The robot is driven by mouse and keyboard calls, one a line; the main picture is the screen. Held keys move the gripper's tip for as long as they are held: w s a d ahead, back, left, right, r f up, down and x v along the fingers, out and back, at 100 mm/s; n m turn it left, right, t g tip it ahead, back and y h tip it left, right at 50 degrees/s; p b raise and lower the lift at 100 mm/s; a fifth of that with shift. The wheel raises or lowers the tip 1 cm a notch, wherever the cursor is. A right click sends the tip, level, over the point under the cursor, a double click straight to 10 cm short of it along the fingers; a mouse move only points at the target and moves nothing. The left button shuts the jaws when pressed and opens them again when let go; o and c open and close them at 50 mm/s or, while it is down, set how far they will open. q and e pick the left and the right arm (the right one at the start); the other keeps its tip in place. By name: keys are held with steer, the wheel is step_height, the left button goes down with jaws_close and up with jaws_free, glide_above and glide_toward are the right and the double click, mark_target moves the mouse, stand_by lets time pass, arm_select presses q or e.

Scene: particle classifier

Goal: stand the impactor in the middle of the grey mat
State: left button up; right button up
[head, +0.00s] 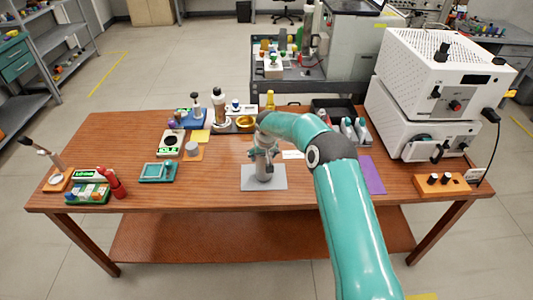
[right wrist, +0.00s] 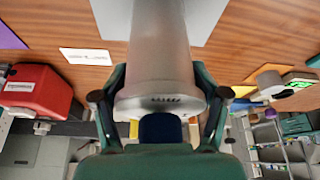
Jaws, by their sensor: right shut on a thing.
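The impactor is a grey metallic cylinder (head: 264,171), upright over the grey mat (head: 250,184), near its middle. I cannot tell whether its base touches the mat. My right gripper (head: 262,153) is around its upper part, reaching down from the teal arm. In the right wrist view the fingers of my right gripper (right wrist: 160,100) are shut on the impactor (right wrist: 158,55), one on each side. A corner of the grey mat (right wrist: 197,22) shows beyond it there. My left gripper is not in view.
A purple mat (head: 371,175) lies right of the arm. White stacked instruments (head: 430,95) stand at the right end. A teal tray (head: 157,172) and a red bottle (head: 113,183) are at the left. Bare wood surrounds the grey mat at left and front.

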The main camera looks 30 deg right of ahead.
steer(key=shift+f, duration=0.1)
steer(key=o, duration=1.8)
steer(key=shift+f, duration=0.1)
